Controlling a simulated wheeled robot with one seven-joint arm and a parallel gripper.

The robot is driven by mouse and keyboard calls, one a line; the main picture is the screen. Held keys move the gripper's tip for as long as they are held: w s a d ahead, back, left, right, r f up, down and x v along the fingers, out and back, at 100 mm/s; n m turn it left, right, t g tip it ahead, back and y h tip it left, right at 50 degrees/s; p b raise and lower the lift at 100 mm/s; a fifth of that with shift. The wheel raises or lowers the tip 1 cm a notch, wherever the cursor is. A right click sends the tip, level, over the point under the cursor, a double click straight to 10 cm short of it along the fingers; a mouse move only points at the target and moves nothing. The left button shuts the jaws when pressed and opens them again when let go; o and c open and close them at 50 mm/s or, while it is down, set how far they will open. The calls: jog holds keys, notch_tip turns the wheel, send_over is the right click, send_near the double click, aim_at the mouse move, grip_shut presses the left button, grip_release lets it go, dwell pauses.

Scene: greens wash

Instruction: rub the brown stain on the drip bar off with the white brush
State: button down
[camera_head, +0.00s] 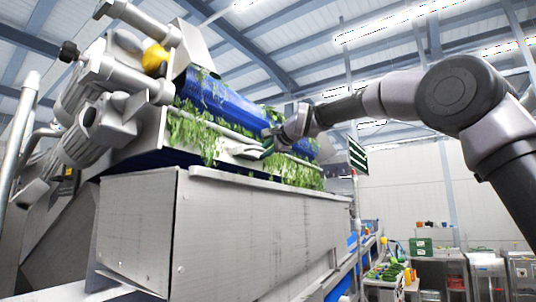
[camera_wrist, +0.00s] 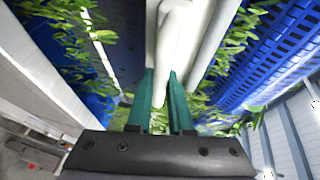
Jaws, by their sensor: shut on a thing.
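My gripper (camera_head: 268,146) is at the machine's leafy side, below the blue drum. In the wrist view, its green fingers (camera_wrist: 160,92) are shut on the white brush (camera_wrist: 176,42), whose pale body runs up from between them. In the head view the brush (camera_head: 243,151) shows small, left of the fingers. A pale bar (camera_head: 232,127), seemingly the drip bar, runs along the drum among the leaves. In the wrist view a pale bar (camera_wrist: 212,38) lies right of the brush. I cannot tell whether brush and bar touch. I see no brown stain in either view.
The blue drum (camera_head: 222,98) lies just above my gripper. Green leaves (camera_head: 195,135) hang along the bar. A large grey metal housing (camera_head: 240,230) stands below. A table with green produce (camera_head: 385,272) stands farther off at the lower right.

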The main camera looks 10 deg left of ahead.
aim_at(245, 151)
jog(key=shift+s+a, duration=0.5)
jog(key=shift+s, duration=0.65)
jog(key=shift+s+a, duration=0.5)
jog(key=shift+s, duration=0.6)
jog(key=shift+s+a, duration=0.5)
jog(key=shift+s, duration=0.65)
jog(key=s, duration=0.2)
jog(key=s+a, duration=0.1)
jog(key=s, duration=0.1)
jog(key=shift+a, duration=0.15)
jog(key=shift+s+d, duration=0.35)
jog(key=shift+d, duration=0.6)
jog(key=shift+s+d, duration=0.35)
jog(key=shift+d, duration=0.55)
jog(key=shift+s+d, duration=0.35)
jog(key=shift+d, duration=0.6)
jog(key=d, duration=0.1)
jog(key=s+d, duration=0.1)
jog(key=shift+d, duration=0.4)
jog(key=shift+s, duration=0.1)
